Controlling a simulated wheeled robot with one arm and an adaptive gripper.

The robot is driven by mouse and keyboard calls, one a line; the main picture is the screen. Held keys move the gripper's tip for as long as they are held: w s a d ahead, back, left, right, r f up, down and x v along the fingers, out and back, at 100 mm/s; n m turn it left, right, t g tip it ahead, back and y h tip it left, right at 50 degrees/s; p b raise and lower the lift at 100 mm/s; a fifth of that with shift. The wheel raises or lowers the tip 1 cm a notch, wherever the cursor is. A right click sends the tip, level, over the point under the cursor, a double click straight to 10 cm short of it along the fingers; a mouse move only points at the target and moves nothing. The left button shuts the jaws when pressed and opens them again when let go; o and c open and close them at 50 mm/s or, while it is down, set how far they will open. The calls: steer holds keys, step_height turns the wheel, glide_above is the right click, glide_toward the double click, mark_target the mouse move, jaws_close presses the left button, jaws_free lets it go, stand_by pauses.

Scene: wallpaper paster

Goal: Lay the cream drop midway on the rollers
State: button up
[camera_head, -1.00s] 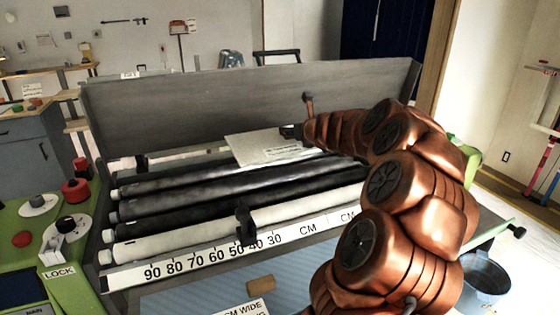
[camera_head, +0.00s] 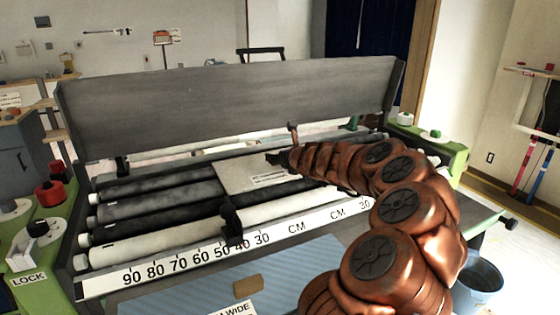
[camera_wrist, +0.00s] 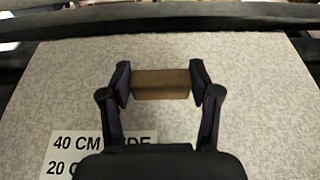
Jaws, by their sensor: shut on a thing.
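The cream drop (camera_head: 236,176) is a flat pale speckled sheet with a white label. In the head view it lies flat over the rollers (camera_head: 155,192), near the middle of their length. I cannot tell whether it rests on them or hangs just above. My gripper (camera_head: 276,159) is at the drop's upper right part. In the wrist view my gripper (camera_wrist: 160,84) is shut on the brown block (camera_wrist: 160,84) on the drop, and the drop (camera_wrist: 250,75) fills most of the picture. The label (camera_wrist: 75,150) reads 40 CM WIDE, partly hidden by my gripper.
A grey panel (camera_head: 230,105) stands behind the rollers. A black upright piece (camera_head: 231,218) stands by the centimetre scale (camera_head: 180,262). A blue sheet (camera_head: 195,295) with its own brown block (camera_head: 248,286) lies in front. A bucket (camera_head: 481,285) stands at right.

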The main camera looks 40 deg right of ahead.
steer(key=shift+f, duration=0.15)
steer(key=o, duration=1.3)
steer(key=shift+f, duration=0.1)
steer(key=shift+s+r, duration=0.15)
steer(key=shift+r, duration=0.05)
steer(key=p+v, duration=0.2)
steer(key=v, duration=0.9)
steer(key=shift+s+a, duration=0.1)
steer(key=shift+s, duration=0.05)
steer(key=shift+s+r, duration=0.1)
steer(key=shift+s, duration=0.05)
